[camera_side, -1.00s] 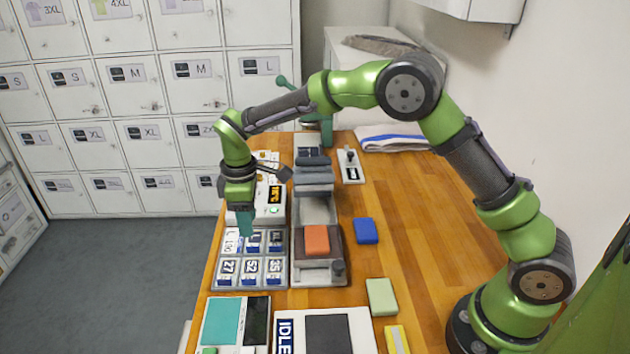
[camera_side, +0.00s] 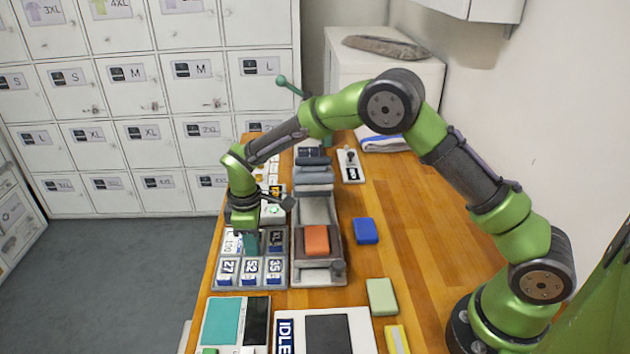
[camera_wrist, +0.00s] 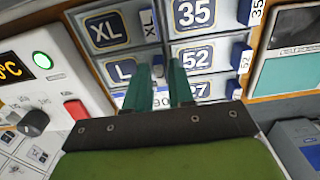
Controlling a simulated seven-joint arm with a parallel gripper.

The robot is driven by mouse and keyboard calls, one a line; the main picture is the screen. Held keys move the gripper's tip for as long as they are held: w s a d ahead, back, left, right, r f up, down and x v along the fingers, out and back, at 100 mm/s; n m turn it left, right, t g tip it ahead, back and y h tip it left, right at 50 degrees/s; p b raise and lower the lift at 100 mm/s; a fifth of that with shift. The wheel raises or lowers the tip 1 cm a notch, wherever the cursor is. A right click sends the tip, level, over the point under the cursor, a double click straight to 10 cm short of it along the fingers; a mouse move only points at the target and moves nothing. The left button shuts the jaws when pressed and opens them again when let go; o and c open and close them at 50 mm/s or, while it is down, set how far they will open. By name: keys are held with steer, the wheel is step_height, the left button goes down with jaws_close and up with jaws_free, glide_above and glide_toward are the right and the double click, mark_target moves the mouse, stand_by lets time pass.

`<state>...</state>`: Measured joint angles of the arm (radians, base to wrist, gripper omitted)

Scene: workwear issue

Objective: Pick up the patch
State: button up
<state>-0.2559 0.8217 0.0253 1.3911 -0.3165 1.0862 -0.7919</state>
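The patches stand in a grey sorting tray (camera_side: 285,283) with several compartments. In the wrist view I see patches labelled XL (camera_wrist: 106,31), L (camera_wrist: 123,70), 35 (camera_wrist: 194,12) and 52 (camera_wrist: 195,57). My gripper (camera_side: 250,243) points down into the tray's back row in the side view. In the wrist view my gripper (camera_wrist: 158,68) has its two teal fingers apart, low over the compartment between the L and 52 patches. A small piece of a white label marked 90 shows between the fingers. The fingers hide most of that compartment, and contact with a patch cannot be told.
To the tray's right is a grey fixture (camera_side: 317,275) with an orange block (camera_side: 316,240). A blue block (camera_side: 365,231) and green block (camera_side: 381,296) lie right; wood between is clear.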

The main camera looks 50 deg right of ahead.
jaws_close()
steer(key=shift+r, duration=0.1)
